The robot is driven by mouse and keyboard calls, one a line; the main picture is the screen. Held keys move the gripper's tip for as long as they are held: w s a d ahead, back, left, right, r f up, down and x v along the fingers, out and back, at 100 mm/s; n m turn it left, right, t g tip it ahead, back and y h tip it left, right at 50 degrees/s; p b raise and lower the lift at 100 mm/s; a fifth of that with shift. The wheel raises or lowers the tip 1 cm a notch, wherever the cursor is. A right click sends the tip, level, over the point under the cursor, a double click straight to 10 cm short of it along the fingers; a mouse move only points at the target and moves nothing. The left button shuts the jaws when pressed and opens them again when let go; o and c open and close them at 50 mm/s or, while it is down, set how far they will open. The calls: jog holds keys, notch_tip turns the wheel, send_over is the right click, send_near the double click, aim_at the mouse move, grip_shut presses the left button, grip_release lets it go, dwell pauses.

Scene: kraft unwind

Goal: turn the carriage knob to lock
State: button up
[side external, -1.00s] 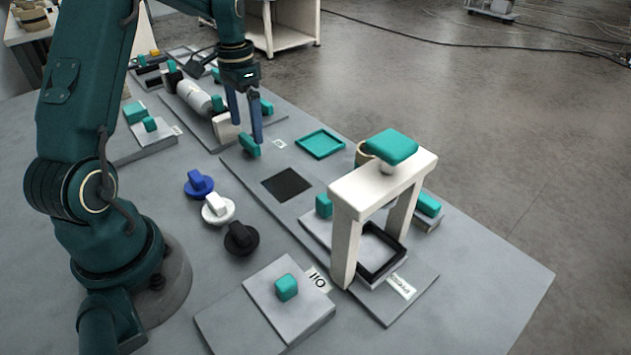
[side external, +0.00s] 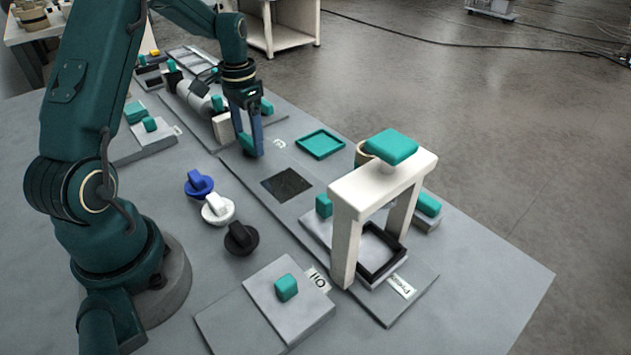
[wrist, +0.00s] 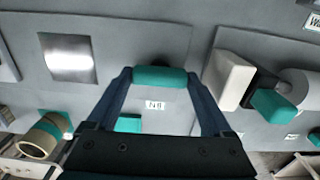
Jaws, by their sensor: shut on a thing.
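The teal carriage knob (side external: 246,144) stands upright on the long grey plate, in front of a small label. My gripper (side external: 249,150) reaches down over it in the side view, and the fingers partly hide it. In the wrist view the knob (wrist: 160,77) lies crosswise between the two fingertips (wrist: 160,80), one at each end. The gripper is shut on the knob. The small label (wrist: 155,105) shows beside the knob; its text is too blurred to read surely.
A dark square (side external: 287,185) and a teal square frame (side external: 320,144) lie near the knob. A white block (side external: 222,128) stands close behind the gripper. A white arch (side external: 383,185) with a teal top stands to the right. Blue, white and black knobs (side external: 216,208) sit in front.

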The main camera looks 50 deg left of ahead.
jog(key=n, duration=0.3)
jog(key=shift+n, duration=0.4)
jog(key=n, duration=0.9)
jog(key=shift+r+n, duration=0.1)
jog(key=shift+n, duration=1.9)
jog(key=o, duration=1.1)
jog(key=shift+o, duration=0.2)
